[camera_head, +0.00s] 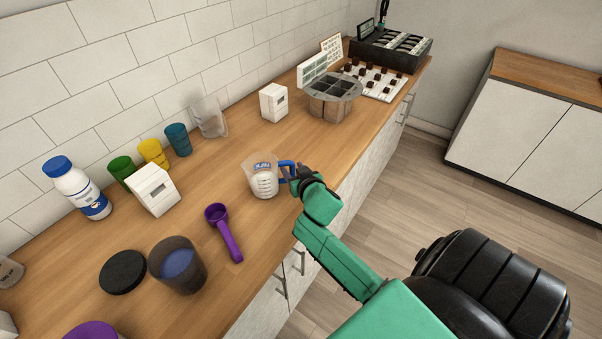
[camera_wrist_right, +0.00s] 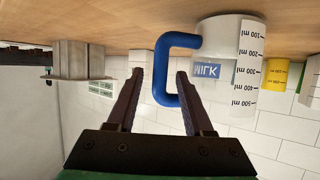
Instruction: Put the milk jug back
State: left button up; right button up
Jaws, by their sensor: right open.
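The milk jug (camera_head: 264,180) is a clear measuring jug with a blue handle (camera_head: 286,168) and a MILK label. It stands on the wooden counter, handle towards my right gripper (camera_head: 296,176). The right wrist view, upside down, shows the jug (camera_wrist_right: 218,65) with its millilitre scale. There my right gripper (camera_wrist_right: 160,74) is open, with the outer bar of the handle (camera_wrist_right: 160,72) appearing between its two fingers. Whether a finger touches the handle I cannot tell. My left gripper is not in view.
Behind are a white box (camera_head: 154,189), coloured cups and a clear container (camera_head: 208,117). A round compartment holder (camera_head: 333,101) stands farther along. Bare wood surrounds the jug.

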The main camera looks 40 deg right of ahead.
jog(key=v, duration=0.8)
jog(key=shift+s+b, duration=0.3)
jog(key=shift+b, duration=0.15)
jog(key=shift+r, duration=0.1)
